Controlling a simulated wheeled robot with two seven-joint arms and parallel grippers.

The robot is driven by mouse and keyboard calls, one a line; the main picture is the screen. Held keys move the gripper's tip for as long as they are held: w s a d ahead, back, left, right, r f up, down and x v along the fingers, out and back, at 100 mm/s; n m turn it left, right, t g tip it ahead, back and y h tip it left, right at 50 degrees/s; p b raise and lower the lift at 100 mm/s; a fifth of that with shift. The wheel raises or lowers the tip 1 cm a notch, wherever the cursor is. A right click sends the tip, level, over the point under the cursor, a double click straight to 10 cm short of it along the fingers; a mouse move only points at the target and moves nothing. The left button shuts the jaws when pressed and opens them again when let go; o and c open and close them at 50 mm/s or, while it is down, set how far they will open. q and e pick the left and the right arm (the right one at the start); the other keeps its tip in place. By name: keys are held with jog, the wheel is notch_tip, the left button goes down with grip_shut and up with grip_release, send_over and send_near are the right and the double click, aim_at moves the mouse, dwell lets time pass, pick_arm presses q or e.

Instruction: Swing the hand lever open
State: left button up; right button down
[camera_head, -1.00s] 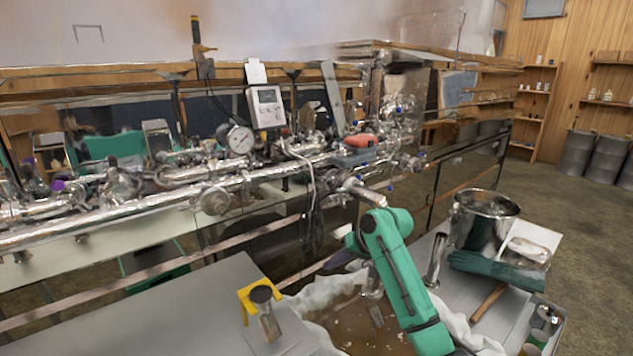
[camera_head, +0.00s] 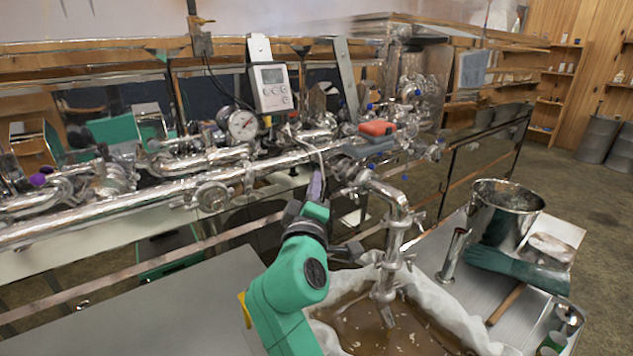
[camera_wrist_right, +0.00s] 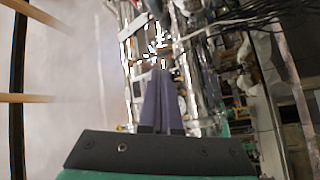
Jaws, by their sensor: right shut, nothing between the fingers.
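My right gripper (camera_head: 317,174) points up in front of the shiny pipework, just left of the draw-off pipe and spout (camera_head: 392,215). Its narrow purple-grey fingers are together and empty; they also show in the right wrist view (camera_wrist_right: 161,78), against bright metal. I cannot tell whether they touch the pipe. No part is clearly recognisable as the hand lever. A flat grey bar (camera_head: 346,76) stands upright behind the pipes, and a red-orange piece (camera_head: 378,128) sits above a grey one on the pipework. My left gripper is out of view.
A cloth-lined basin of brown liquid (camera_head: 347,325) lies below the spout. A steel pot (camera_head: 503,212), green glove (camera_head: 513,268) and wooden handle (camera_head: 506,304) are on the right. A gauge (camera_head: 242,125) and grey meter (camera_head: 271,88) stand behind. The metal table (camera_head: 175,310) at front left is clear.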

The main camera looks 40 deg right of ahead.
aim_at(350, 166)
jog(key=w+d+p, duration=0.2)
jog(key=d+p, duration=0.1)
jog(key=d, duration=0.3)
jog(key=shift+d+f, duration=0.25)
jog(key=shift+f, duration=0.2)
